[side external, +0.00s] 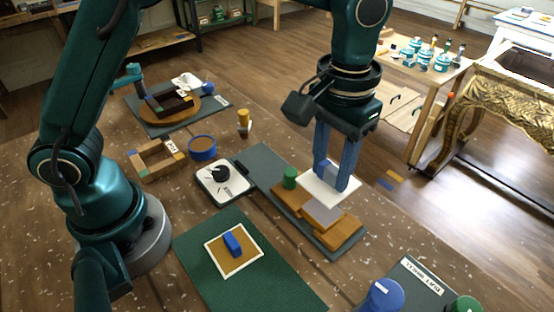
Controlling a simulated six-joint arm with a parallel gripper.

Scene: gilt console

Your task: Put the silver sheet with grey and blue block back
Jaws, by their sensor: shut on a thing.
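My gripper (337,180) has its two blue fingers pointing down at a pale silver-white sheet (316,193) over the long grey board at the middle right. The fingers are shut on what appears to be the block on top of this sheet; the fingers hide most of the block, so its colours cannot be told. I cannot tell if the sheet touches what lies below it. A pale grey piece (321,216) lies on orange-brown wooden slabs (340,236) just in front of it. Another sheet, gold with a white border (215,247), carries a blue block (232,243) on the green mat.
A green cylinder (290,178) stands on the grey board (262,163) close left of the sheet. A white dial device (208,186), a blue round bowl (202,149) and a wooden frame (148,160) stand further left. The green mat (190,245) has free room around its sheet.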

